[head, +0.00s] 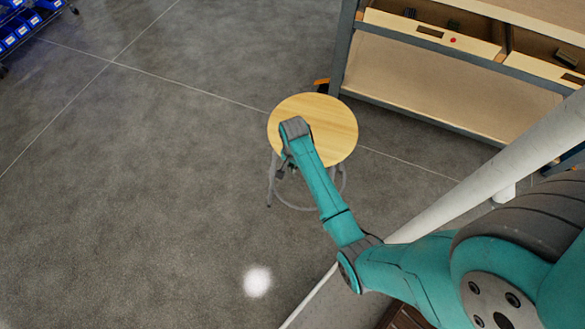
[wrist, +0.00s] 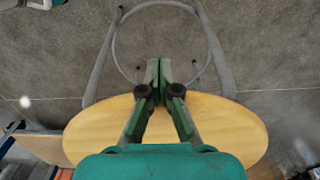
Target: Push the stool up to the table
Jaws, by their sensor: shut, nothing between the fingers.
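The stool (head: 325,118) has a round light-wood seat and grey metal legs with a ring. It stands upright on the floor, just in front of the left end of the table (head: 425,90), a wooden workbench with a grey frame and drawers. My gripper (head: 285,172) is at the seat's near-left edge, partly hidden by my arm. In the wrist view, the stool's seat (wrist: 85,135) lies behind my gripper (wrist: 158,68). Its green fingers are together and empty, the tips showing past the seat's edge against the ring. I cannot tell whether they touch the stool.
A rack of blue bins (head: 22,30) stands at the far left. The grey floor (head: 130,180) left of the stool is clear. Two table drawers are pulled open, with small dark items in them. A white pole (head: 500,160) crosses the right side.

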